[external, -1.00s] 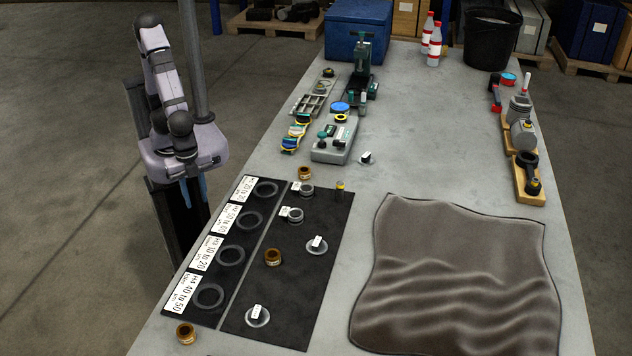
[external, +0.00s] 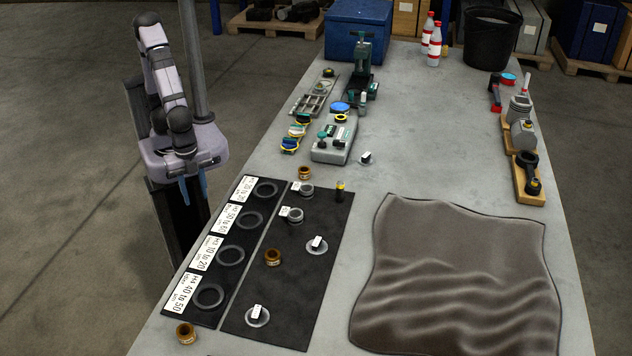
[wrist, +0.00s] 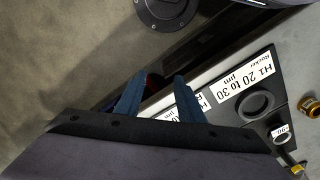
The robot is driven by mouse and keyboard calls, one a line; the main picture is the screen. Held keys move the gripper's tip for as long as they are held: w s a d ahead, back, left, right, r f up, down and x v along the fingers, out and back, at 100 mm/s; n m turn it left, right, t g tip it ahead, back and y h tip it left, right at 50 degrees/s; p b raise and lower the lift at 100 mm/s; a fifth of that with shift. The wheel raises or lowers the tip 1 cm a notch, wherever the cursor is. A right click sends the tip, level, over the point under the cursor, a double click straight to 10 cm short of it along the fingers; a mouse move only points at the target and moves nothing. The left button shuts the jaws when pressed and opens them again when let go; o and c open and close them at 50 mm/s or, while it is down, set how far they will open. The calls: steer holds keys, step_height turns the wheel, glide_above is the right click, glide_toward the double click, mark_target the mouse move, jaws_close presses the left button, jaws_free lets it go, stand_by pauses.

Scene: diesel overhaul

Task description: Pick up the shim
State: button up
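Several pale metal rings with white tags, which look like shims, lie in the external view. One tagged ring (external: 258,318) is at the near end of the black mat, one (external: 317,247) is at its right side, and two (external: 295,216) (external: 306,191) are at its far end. Another tagged ring (external: 366,160) lies on the bare bench beyond the mat. I cannot tell which one is meant. My gripper (wrist: 160,82) is open and empty, its blue fingers apart. In the external view it hangs left of the bench, away from the rings.
The black mat (external: 290,295) has a labelled left strip with dark rings (external: 230,256). Brass bushings (external: 273,257) stand on and beside the mat. A grey instrument box (external: 333,150) stands farther back. A brown cloth (external: 450,290) covers the near right; the bench centre is clear.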

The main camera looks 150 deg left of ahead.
step_height(320, 180, up, 5)
steer(key=w+d+n+t+h+b, duration=0.1)
steer(key=w+n+h, duration=0.1)
steer(key=w+n, duration=0.2)
steer(key=w+d+n+h+b, duration=0.1)
steer(key=w+d+n+h, duration=0.1)
steer(key=w+n, duration=0.3)
steer(key=w+d+f+n+t+h+b, duration=0.1)
steer(key=w+n, duration=0.3)
steer(key=w, duration=0.5)
steer(key=shift+d+f+n+t+h+b, duration=0.1)
steer(key=shift+d+n+t+h+b, duration=0.25)
steer(key=shift+h, duration=0.55)
steer(key=w+a+n+t+h+b, duration=0.2)
steer(key=w+a+n+t, duration=0.2)
steer(key=w+n, duration=0.6)
steer(key=n+t, duration=0.4)
glide_toward(258, 306)
step_height(258, 306, up, 4)
steer(key=w, duration=0.1)
step_height(258, 306, down, 3)
steer(key=shift+s+d+f+g, duration=0.1)
steer(key=shift+g, duration=0.15)
steer(key=shift+f, duration=0.4)
steer(key=shift+p+x, duration=1.1)
steer(key=shift+x, duration=2.6)
jaws_close()
